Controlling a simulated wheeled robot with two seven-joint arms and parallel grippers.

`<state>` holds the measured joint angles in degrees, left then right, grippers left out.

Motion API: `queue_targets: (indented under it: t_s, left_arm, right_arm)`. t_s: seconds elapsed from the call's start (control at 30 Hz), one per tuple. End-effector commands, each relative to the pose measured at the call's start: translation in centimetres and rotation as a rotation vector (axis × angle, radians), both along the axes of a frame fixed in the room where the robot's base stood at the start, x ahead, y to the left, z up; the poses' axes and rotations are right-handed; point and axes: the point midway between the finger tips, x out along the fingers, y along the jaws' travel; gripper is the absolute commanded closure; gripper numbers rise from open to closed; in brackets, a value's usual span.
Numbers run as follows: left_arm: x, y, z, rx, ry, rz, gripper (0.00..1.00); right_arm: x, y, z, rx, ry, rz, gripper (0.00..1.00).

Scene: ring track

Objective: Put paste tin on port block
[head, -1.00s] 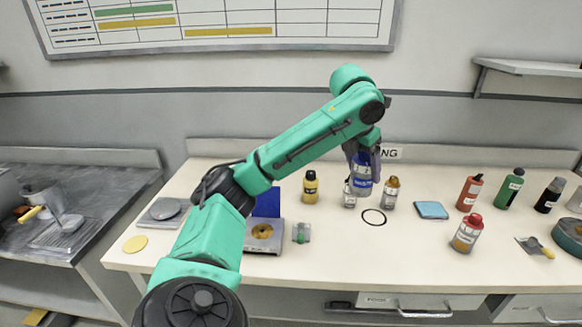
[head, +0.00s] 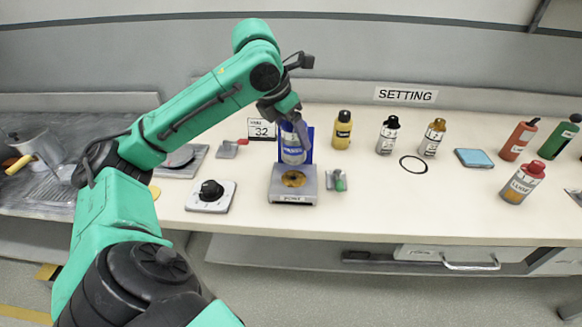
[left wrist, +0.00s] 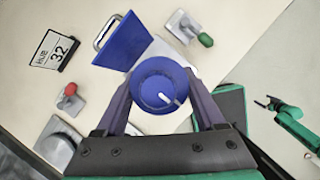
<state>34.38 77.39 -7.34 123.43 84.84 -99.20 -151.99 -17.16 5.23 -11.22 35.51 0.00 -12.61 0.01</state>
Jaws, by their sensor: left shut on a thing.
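The paste tin (head: 293,150) is a clear-grey container with a blue top and blue label. My left gripper (head: 289,115) is shut on it, holding it upright. In the left wrist view its round blue lid (left wrist: 160,84) sits between the fingers. The port block (head: 311,192) is a grey block with a "PORT" label, an amber round spot on top and an upright blue panel (left wrist: 128,48) behind. The tin appears above the rear of the block; the exact gap is unclear. My right gripper (left wrist: 270,103) shows small at the right of the wrist view; its jaws are unclear.
A green-knobbed fixture (head: 338,181) stands right of the block, a black-knob dial box (head: 211,196) left. A red-handled fixture (head: 232,148) and a "32" sign (head: 261,130) stand behind left. Several bottles and a black ring (head: 413,164) are to the right.

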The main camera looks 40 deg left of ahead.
Motion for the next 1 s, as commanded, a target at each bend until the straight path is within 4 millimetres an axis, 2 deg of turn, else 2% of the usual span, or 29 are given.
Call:
queue_targets:
  t_s: [0.03, 0.17, 0.3, 0.37, 0.57, 0.73, 0.77, 0.8, 1.0]
  left_arm:
    - [0.0, 0.0, -2.4, 0.002, 0.003, 0.001, 0.93]
    - [0.0, 0.0, -4.1, -0.001, 0.000, 0.000, 0.93]
    - [0.0, 0.0, -6.9, -0.001, 0.001, 0.000, 0.93]
    - [0.0, 0.0, -7.5, -0.001, 0.000, 0.000, 0.93]
    - [0.1, 0.0, -7.1, -0.001, -0.004, 0.000, 0.93]
    - [0.0, 0.0, -7.7, 0.000, -0.003, 0.000, 0.93]
    - [0.0, 0.0, -7.5, 0.000, -0.002, 0.000, 0.17]
    - [0.0, 0.0, -7.5, 0.000, -0.002, 0.000, 0.02]
    - [0.0, 0.0, -7.5, 0.000, -0.002, 0.000, 0.00]
  right_arm:
    - [0.0, 0.1, -1.8, 0.001, 0.000, 0.000, 0.00]
    - [-0.1, 0.5, -2.8, 0.006, 0.001, 0.000, 0.00]
    - [-0.1, 1.1, -4.6, 0.015, 0.001, -0.002, 0.00]
    - [-0.1, 1.3, -4.9, 0.018, 0.002, -0.001, 0.00]
    - [-0.1, 1.5, -4.6, 0.020, 0.001, 0.000, 0.00]
    - [-0.1, 1.3, -5.0, 0.017, 0.002, 0.002, 0.00]
    - [-0.1, 1.2, -4.8, 0.017, 0.002, 0.002, 0.00]
    - [-0.1, 1.2, -4.8, 0.016, 0.001, 0.001, 0.00]
    - [-0.1, 0.9, -4.8, 0.013, 0.001, 0.002, 0.00]
